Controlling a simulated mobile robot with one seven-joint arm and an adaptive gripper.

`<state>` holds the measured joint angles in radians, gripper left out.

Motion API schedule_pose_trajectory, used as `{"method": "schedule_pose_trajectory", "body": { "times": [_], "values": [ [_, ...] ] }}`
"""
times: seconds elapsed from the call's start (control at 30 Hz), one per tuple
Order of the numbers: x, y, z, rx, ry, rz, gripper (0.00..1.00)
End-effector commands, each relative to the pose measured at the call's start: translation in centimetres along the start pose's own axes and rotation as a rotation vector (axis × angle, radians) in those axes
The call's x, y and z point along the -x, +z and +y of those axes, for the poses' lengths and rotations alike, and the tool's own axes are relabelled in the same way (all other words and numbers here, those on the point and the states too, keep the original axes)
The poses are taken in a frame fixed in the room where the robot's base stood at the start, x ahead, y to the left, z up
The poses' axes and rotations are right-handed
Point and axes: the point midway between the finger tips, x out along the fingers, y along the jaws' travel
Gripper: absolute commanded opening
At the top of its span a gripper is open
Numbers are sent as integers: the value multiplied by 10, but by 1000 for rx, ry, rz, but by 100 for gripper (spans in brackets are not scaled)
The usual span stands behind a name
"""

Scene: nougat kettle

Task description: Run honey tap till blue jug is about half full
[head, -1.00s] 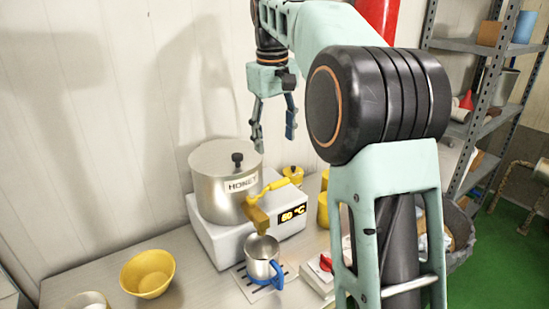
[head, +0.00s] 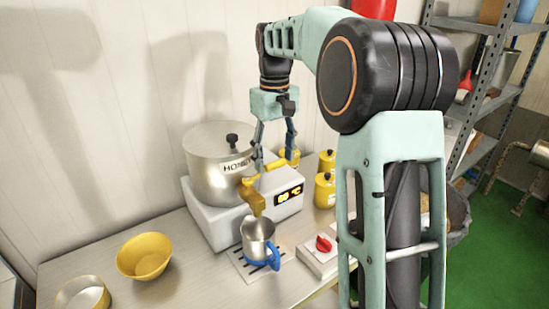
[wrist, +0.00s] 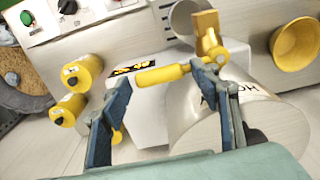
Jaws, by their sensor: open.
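The honey pot (head: 207,172) is a steel kettle marked HONEY on a white heater base (head: 222,222). Its yellow tap (head: 255,199) points down over the jug. The tap's yellow lever (wrist: 160,75) sticks out sideways. The blue jug (head: 256,236) is steel with a blue handle and stands upright below the spout; part of it shows in the wrist view (wrist: 183,20). I see no honey stream, and the jug's fill level cannot be made out. My gripper (head: 275,164) is open above the lever. In the wrist view its fingers (wrist: 160,82) straddle the lever; contact is unclear.
The jug stands on a slotted drip plate (head: 247,268). Yellow canisters (head: 325,190) stand behind that. A yellow bowl (head: 144,257) and a steel-lined bowl (head: 82,294) sit at the left.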

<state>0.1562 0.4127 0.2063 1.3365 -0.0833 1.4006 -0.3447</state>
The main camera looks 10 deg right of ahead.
Motion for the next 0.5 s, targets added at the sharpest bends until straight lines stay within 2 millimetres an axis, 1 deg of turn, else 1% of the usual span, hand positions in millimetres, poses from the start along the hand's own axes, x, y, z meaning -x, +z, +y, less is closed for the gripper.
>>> {"method": "schedule_pose_trajectory", "body": {
  "times": [0.1,0.33,0.5],
  "values": [
    [-4,0,0,0,0,-1,56],
    [-4,0,0,0,0,0,56],
    [-4,0,0,0,0,0,38]
  ]
}}
